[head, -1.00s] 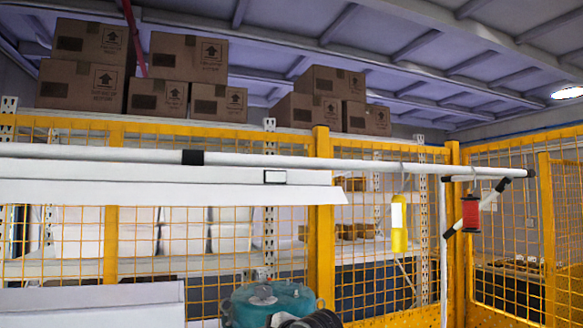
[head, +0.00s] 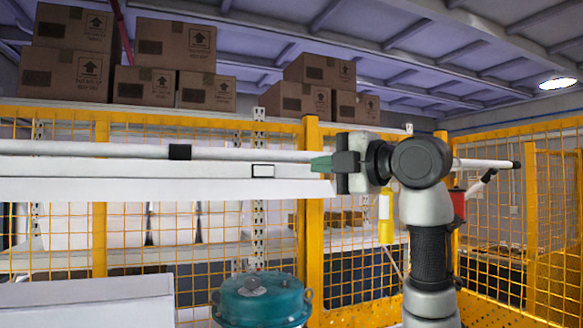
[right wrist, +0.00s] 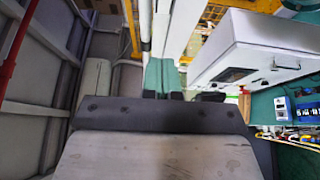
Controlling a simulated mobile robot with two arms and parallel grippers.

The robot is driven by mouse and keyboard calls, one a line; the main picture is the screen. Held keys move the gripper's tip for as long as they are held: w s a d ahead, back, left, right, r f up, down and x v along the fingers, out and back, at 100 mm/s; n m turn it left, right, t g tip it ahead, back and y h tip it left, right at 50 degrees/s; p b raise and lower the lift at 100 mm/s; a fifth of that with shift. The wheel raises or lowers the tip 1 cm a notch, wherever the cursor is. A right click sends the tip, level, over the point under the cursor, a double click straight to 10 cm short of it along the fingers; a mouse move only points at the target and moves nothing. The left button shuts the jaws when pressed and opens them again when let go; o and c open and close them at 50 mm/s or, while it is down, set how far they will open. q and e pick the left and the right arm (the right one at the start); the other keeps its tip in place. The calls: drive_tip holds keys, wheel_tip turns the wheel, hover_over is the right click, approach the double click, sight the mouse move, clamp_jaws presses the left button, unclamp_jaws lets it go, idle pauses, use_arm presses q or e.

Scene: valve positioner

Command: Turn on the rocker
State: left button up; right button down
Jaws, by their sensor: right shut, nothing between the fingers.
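No part in view can be surely made out as the rocker. A small white rectangle with a black frame (head: 263,171) sits on the front of the long white beam (head: 200,170); I cannot tell whether it is a switch. My right gripper (head: 322,164) is shut and empty, its green fingertips pointing left, a short way right of that rectangle in the picture. In the right wrist view the shut green fingers (right wrist: 163,76) point towards the white pipe and beam. A white box with a dark window (right wrist: 232,75) is to their right. My left gripper is not in view.
A blue-and-white device (right wrist: 283,107) is at the right of the wrist view. A teal drum-shaped housing (head: 262,300) stands below.

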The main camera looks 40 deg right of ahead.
drive_tip(key=p, duration=0.5)
approach(268, 169)
drive_tip(key=w+a, duration=0.3)
drive_tip(key=a, duration=0.1)
drive_tip(key=w+d+p, duration=0.2)
drive_tip(key=shift+w+r, duration=0.2)
drive_tip(key=shift+w, duration=0.2)
drive_tip(key=shift+w+d+f+p, duration=0.1)
drive_tip(key=shift+w+d+p, duration=0.1)
drive_tip(key=shift+d+p, duration=0.2)
drive_tip(key=shift+w+f, duration=0.1)
drive_tip(key=shift+a, duration=0.1)
